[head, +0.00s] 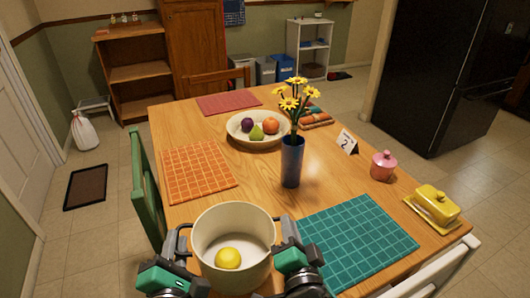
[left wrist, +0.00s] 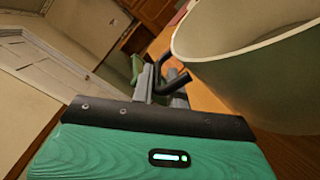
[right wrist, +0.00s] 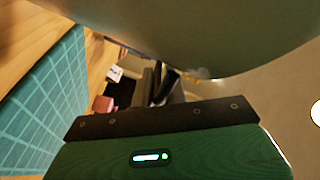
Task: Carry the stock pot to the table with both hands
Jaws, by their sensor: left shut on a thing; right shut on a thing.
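The cream stock pot (head: 232,220) is at the bottom centre of the head view, over the near edge of the wooden table (head: 330,190). A lemon (head: 228,258) lies inside it. My left gripper (head: 180,243) is shut on the pot's left handle; the dark handle shows in the left wrist view (left wrist: 178,82). My right gripper (head: 288,238) is shut on the right handle, mostly hidden behind the gripper. The pot's wall fills the top of the right wrist view (right wrist: 210,35). The pot looks about upright. I cannot tell whether its base touches the table.
An orange placemat (head: 198,171), a teal placemat (head: 358,240), a blue vase of yellow flowers (head: 292,162) and a fruit bowl (head: 256,140) are on the table. A pink jar (head: 383,165) and yellow butter dish (head: 434,205) stand right. A green chair (head: 147,190) is left.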

